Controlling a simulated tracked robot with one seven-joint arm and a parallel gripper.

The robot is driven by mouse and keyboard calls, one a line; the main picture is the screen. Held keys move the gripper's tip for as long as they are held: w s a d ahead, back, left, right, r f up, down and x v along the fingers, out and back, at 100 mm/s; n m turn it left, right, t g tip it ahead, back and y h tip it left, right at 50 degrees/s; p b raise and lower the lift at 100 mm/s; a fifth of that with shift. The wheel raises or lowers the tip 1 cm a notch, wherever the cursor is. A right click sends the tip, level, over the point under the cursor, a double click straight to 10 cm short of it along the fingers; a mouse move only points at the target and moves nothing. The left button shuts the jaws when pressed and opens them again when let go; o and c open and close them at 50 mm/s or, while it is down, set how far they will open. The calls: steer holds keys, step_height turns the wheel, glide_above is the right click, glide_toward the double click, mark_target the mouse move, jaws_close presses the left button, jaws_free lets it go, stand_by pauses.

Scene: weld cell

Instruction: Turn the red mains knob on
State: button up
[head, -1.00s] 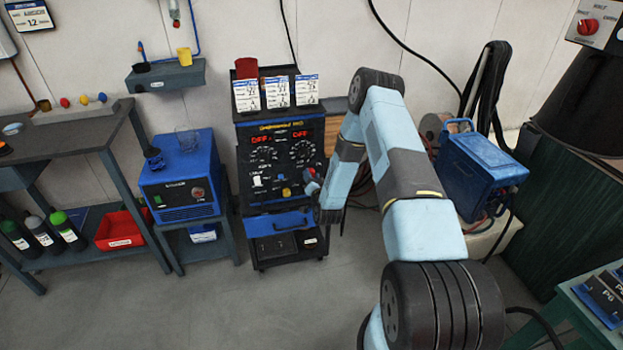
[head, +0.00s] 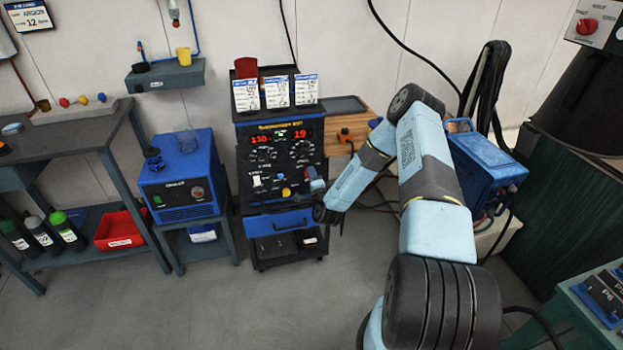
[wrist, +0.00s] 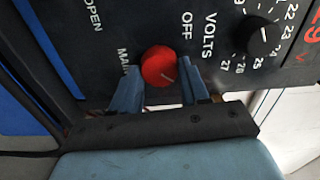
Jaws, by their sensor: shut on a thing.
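The red mains knob (wrist: 159,65) sits on the dark front panel of the welding machine in the wrist view, beside the lettering MAINS and OFF. Its pale pointer mark is turned to the lower right of the picture, away from OFF. My gripper (wrist: 160,90) has one blue finger on each side of the knob and is shut on it. In the head view my gripper (head: 304,196) is at the lower right of the welding machine (head: 274,165), and I cannot make out the knob there. The machine's two red displays show numbers, 130 and 19.
A black dial (wrist: 264,36) marked VOLTS is close to the right finger. A yellow knob (head: 286,192) is left of my gripper in the head view. A blue machine (head: 485,165) stands to the right of my arm. The floor in front is clear.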

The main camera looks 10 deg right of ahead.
steer(key=shift+d+f+m, duration=0.2)
steer(key=shift+d+m, duration=0.05)
steer(key=shift+m, duration=0.35)
steer(key=o, duration=0.8)
steer(key=shift+o, duration=1.2)
steer(key=shift+a, duration=0.15)
steer(key=shift+r, duration=0.1)
steer(key=shift+s, duration=0.1)
steer(key=s, duration=1.3)
steer(key=shift+s, duration=0.3)
